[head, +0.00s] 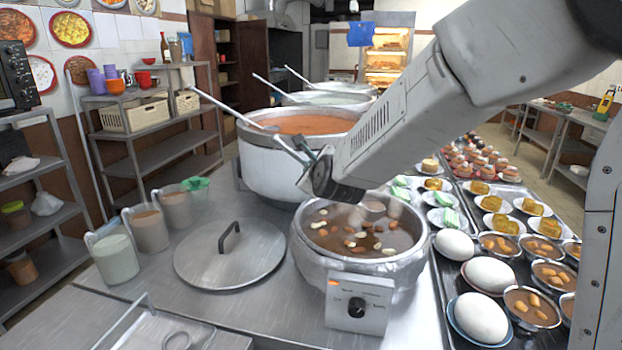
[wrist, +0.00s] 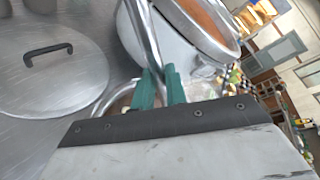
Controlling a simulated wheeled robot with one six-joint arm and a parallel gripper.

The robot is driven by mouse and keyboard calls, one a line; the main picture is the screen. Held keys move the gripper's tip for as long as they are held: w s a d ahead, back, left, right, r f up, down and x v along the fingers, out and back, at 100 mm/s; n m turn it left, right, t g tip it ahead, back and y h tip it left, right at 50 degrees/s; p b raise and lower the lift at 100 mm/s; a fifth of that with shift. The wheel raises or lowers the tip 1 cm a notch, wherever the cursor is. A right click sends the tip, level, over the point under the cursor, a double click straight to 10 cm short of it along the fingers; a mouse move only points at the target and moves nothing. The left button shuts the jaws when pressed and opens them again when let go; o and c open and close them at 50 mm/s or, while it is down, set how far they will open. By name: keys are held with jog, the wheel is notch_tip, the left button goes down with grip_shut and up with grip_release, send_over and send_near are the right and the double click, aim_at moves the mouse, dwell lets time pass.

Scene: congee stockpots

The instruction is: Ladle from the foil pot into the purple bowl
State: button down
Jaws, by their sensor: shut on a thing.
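The foil pot (head: 335,265) stands at the front of the steel counter, holding brown broth with nut-like pieces. My gripper (head: 308,154) is above its back-left rim, beside the larger pot. In the wrist view its green fingers (wrist: 160,88) are shut on a metal handle (wrist: 147,35), apparently the ladle's. The ladle handle (head: 288,148) also shows at the fingers in the head view. I cannot make out the ladle's bowl end; my arm hides part of that area.
A large pot of orange-red food (head: 262,165), with its own handle, stands behind. A lid (head: 220,265) lies left of the foil pot, near several filled jugs (head: 115,262). Trays on the right carry small filled bowls (head: 528,308) and plates with white rounded items (head: 480,318).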

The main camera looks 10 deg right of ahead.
jog(key=shift+r, duration=3.5)
jog(key=shift+n, duration=0.5)
